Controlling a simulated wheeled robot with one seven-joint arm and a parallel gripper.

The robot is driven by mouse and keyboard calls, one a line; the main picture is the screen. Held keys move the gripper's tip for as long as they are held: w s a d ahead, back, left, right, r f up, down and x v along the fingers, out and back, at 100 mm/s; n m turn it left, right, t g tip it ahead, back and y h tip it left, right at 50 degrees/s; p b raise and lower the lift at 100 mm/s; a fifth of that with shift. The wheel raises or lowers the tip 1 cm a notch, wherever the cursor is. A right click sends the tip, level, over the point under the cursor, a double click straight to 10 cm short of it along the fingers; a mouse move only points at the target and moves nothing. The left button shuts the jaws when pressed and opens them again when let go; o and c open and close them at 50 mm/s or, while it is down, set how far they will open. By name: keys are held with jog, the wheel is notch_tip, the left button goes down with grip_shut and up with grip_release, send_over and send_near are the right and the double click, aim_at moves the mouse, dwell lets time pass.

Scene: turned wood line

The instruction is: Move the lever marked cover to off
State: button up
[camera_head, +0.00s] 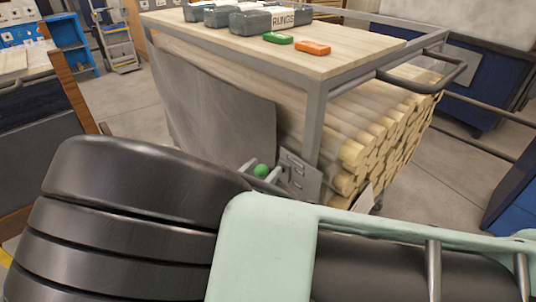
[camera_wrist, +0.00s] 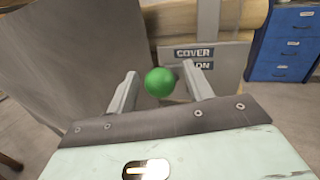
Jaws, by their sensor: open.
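The cover lever shows as a round green knob (camera_wrist: 159,82), with its shaft mostly hidden. The knob also shows in the head view (camera_head: 261,170). A grey plate (camera_wrist: 225,60) behind it reads COVER, with ON below; any other marking is hidden. The plate also shows in the head view (camera_head: 301,178), low on the cart's front corner. My gripper (camera_wrist: 160,70) is open, with one finger to each side of the knob in the wrist view. A gap shows on both sides, and I cannot tell the depth between fingers and knob.
A cart with a wooden top (camera_head: 370,55) holds stacked round wood rungs (camera_head: 380,140). A bent grey sheet panel (camera_head: 222,112) hangs left of the lever. Grey bins (camera_head: 250,22), a green block (camera_head: 278,38) and an orange block (camera_head: 313,47) lie on top. Blue drawers (camera_wrist: 285,45) stand at right.

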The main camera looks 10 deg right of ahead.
grip_shut()
notch_tip(320, 180, down, 10)
jog(key=n+t+h+b, duration=0.4)
jog(key=t+b, duration=0.3)
jog(key=b, duration=0.2)
jog(key=shift+t, duration=0.4)
jog(key=shift+d, duration=0.15)
dwell(0.5)
grip_release()
jog(key=shift+w, duration=0.1)
